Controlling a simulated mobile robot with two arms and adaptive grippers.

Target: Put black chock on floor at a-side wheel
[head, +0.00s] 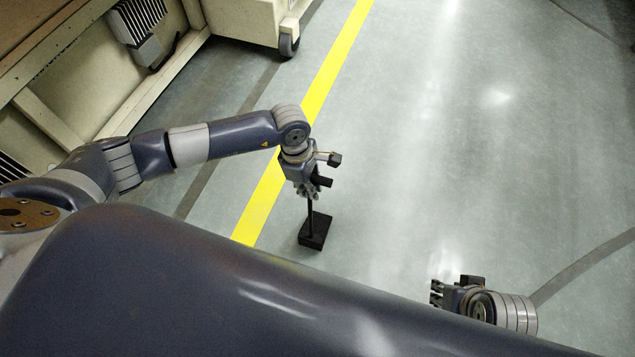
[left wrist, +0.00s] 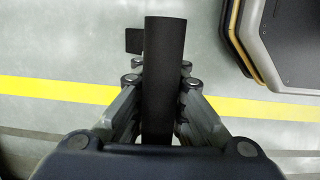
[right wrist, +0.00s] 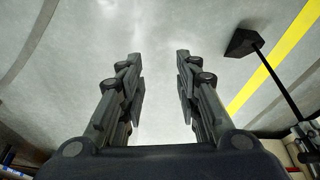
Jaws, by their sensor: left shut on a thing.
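The black chock (head: 316,234) is a dark block with a thin upright black handle. My left gripper (head: 309,194) is shut on the handle, above the block. In the left wrist view the black handle (left wrist: 165,75) runs between the fingers and hides most of what lies below. The chock also shows in the right wrist view (right wrist: 242,43). I cannot tell whether its underside touches the floor. My right gripper (head: 436,293) is open and empty.
The beige carrier (head: 245,18) stands at the top, with a beige frame (head: 90,100) at the left. A yellow floor line (head: 318,92) runs from the top to beside the chock. The grey floor (head: 470,140) to the right is clear.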

